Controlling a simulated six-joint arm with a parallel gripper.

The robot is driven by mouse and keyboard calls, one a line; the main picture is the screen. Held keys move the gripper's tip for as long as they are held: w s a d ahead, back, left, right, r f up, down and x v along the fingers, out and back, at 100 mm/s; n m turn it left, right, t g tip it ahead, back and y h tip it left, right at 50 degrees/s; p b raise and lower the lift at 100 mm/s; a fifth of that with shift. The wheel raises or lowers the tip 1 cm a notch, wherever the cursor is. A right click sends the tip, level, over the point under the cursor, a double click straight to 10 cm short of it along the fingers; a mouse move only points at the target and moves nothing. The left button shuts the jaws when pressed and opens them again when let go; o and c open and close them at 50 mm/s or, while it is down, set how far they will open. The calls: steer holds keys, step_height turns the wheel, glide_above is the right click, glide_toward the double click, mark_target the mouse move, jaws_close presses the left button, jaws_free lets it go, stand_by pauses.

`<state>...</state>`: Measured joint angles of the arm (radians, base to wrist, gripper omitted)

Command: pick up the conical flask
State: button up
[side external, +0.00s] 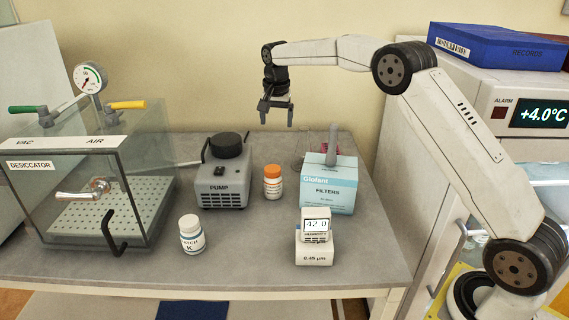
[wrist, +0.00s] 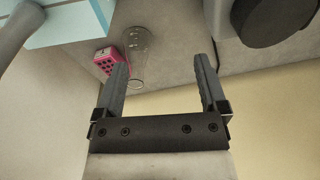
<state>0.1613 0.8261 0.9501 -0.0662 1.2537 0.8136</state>
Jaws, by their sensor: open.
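The conical flask (wrist: 139,46) is clear glass and stands on the bench near the wall. In the wrist view it shows beside and partly behind my left finger. In the side view only a faint clear outline of it shows behind the filters box, mostly hidden. My gripper (side external: 277,116) is open and empty, pointing down high above the back of the bench, between the pump and the filters box. In the wrist view my gripper (wrist: 161,66) has its two fingers wide apart with bare bench and wall between them. It is apart from the flask.
The blue filters box (side external: 328,187) stands in front of the flask. A pink device (wrist: 106,60) sits beside the flask. The pump (side external: 222,180), an orange-capped bottle (side external: 272,184), a white bottle (side external: 192,236), a humidity display (side external: 316,227) and the desiccator (side external: 70,150) stand around the bench.

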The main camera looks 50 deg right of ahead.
steer(key=w+d+n+t+h, duration=0.25)
steer(key=d+t, duration=0.25)
steer(key=d, duration=0.5)
steer(key=w+d+n+t+h, duration=0.15)
steer(key=w+d+t, duration=0.3)
steer(key=d, duration=0.45)
steer(key=n+t+y, duration=0.6)
steer(key=n+y, duration=0.5)
steer(key=y, duration=0.1)
glide_above(304, 148)
steer(key=s+d, duration=0.4)
step_height(304, 148, down, 3)
steer(key=shift+w+a+f, duration=0.1)
steer(key=shift+a+f, duration=0.05)
steer(key=shift+f, duration=0.45)
steer(key=shift+f, duration=0.1)
step_height(304, 148, down, 8)
steer(key=w, duration=0.1)
steer(key=shift+a, duration=0.25)
